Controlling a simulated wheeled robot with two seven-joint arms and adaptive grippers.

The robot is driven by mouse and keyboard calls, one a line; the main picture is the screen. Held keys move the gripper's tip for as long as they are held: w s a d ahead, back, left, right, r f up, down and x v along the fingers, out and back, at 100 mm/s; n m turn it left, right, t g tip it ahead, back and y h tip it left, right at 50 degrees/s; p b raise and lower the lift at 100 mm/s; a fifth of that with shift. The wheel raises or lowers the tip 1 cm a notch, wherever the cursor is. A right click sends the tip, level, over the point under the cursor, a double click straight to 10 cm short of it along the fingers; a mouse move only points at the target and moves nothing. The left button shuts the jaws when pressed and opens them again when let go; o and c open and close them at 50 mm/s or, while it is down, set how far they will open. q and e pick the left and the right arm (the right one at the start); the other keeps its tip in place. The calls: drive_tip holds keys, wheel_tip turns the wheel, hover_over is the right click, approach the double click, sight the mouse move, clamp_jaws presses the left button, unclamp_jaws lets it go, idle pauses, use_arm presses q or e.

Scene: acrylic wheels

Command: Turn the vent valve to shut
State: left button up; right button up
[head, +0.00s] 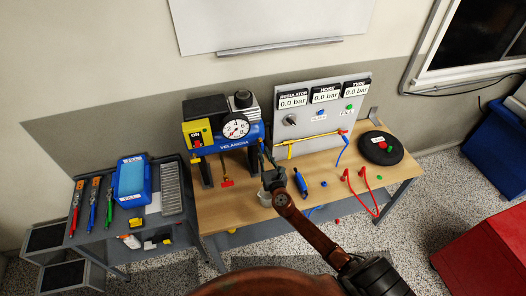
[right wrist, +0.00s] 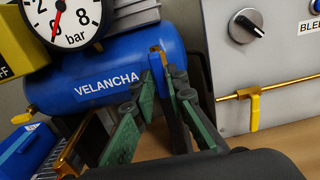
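My right gripper (head: 263,152) is at the right end of the blue VELANCHA tank (head: 232,139). In the right wrist view its green fingertips (right wrist: 162,72) come close together at a small blue upright piece (right wrist: 156,62) in front of the tank end. I cannot tell whether they grip it or what it belongs to. No valve is labelled as the vent. A yellow lever (right wrist: 254,110) hangs down from the brass pipe on the panel, apart from the gripper. A red handle (head: 227,183) sits low under the tank. My left gripper is out of view.
The gauge panel (head: 310,116) stands behind the bench, its three displays reading 0.0 bar. A black wheel (head: 380,148), a blue cylinder (head: 300,183) and red hose (head: 362,190) lie to the right. A tool cart (head: 95,250) stands left. The bench's front left is clear.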

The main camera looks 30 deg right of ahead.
clamp_jaws()
drive_tip(key=shift+f+m+b, duration=0.15)
drive_tip(key=shift+m+b, duration=0.55)
drive_tip(key=shift+m, duration=0.2)
drive_tip(key=shift+m+b, duration=0.6)
drive_tip(key=shift+m, duration=0.6)
